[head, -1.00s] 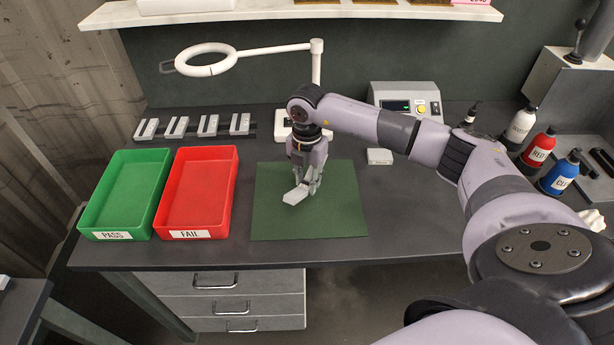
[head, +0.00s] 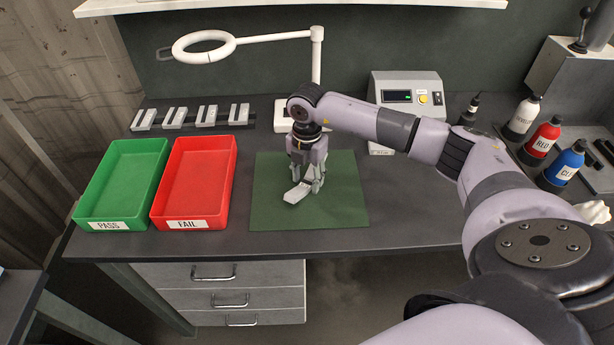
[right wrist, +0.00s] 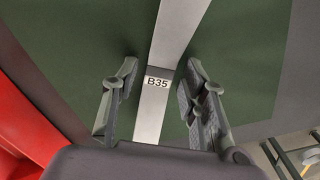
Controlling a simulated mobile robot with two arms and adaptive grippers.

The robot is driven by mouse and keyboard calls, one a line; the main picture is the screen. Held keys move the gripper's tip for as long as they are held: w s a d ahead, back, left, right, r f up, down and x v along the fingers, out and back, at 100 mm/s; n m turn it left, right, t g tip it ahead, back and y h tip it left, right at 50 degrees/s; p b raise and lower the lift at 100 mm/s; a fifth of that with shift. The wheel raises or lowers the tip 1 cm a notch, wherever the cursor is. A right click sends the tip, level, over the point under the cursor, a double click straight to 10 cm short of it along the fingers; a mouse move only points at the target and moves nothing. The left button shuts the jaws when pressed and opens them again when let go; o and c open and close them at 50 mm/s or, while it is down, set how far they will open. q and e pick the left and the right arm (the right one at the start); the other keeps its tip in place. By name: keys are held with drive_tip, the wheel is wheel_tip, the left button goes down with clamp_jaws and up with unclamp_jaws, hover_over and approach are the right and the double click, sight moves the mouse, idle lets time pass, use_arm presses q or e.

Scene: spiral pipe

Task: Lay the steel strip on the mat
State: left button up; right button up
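The steel strip (head: 297,193) is a flat light-grey piece at the middle of the dark green mat (head: 340,205). It appears to rest on the mat. In the right wrist view, the strip (right wrist: 152,112) bears the label B35 and runs up between the fingers. My right gripper (head: 307,184) points down over the strip. In the right wrist view, its fingers (right wrist: 158,90) stand apart on either side of the strip, with a gap showing on each side. The gripper hides part of the strip in the head view. My left gripper is not in view.
A green PASS tray (head: 124,224) and a red FAIL tray (head: 215,219) stand left of the mat. A rail with several metal blocks (head: 206,116) lies behind them. A ring lamp (head: 204,47), a meter box (head: 405,103) and bottles (head: 541,140) are behind and to the right.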

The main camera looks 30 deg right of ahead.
drive_tip(key=shift+o, duration=0.6)
drive_tip(key=shift+f, duration=0.15)
wheel_tip(320, 180, up, 12)
idle(0.6)
